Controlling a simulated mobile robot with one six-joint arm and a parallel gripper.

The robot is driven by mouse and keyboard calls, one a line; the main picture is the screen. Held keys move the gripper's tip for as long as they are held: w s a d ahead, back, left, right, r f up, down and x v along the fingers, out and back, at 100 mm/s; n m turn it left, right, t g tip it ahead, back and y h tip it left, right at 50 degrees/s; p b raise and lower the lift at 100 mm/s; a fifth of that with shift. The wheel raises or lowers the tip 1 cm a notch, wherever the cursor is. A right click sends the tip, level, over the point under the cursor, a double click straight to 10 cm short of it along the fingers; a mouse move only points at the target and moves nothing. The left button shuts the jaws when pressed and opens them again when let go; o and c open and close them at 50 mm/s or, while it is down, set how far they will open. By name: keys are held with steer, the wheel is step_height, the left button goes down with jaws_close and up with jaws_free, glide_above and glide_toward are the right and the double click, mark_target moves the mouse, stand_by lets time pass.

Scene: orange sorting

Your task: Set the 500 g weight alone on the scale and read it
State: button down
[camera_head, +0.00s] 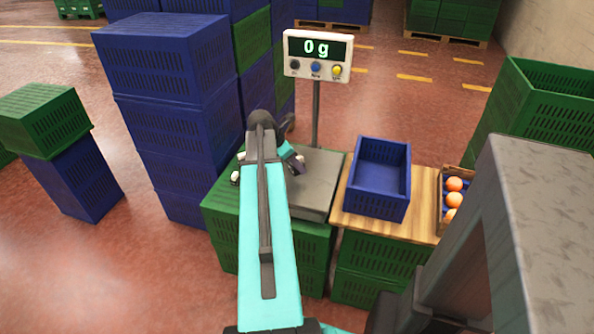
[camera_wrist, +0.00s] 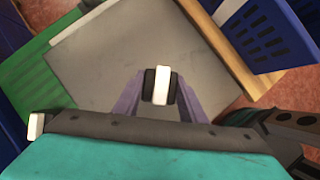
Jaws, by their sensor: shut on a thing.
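My gripper (camera_head: 297,163) is shut on a small white weight (camera_wrist: 161,84), which shows between the dark finger pads in the wrist view. No marking on it can be read. My gripper (camera_wrist: 161,98) is over the grey plate of the scale (camera_head: 321,178); the plate (camera_wrist: 105,65) fills much of the wrist view. I cannot tell whether the weight touches the plate. The scale's display (camera_head: 316,48) reads 0 g. Another white weight (camera_head: 235,177) is on the green crate left of the plate, and one also shows at the wrist view's lower left (camera_wrist: 36,126).
A blue crate (camera_head: 378,185), empty as far as I see, stands on a wooden board (camera_head: 427,215) right of the scale. A box with oranges (camera_head: 453,199) is beyond it. Tall blue crate stacks (camera_head: 170,110) stand left. My arm hides part of the green crate (camera_head: 222,215).

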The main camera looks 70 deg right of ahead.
mark_target(297, 171)
steer(key=shift+f, duration=1.7)
steer(key=shift+f, duration=0.15)
steer(key=c, duration=1.1)
jaws_free()
steer(key=v, duration=1.2)
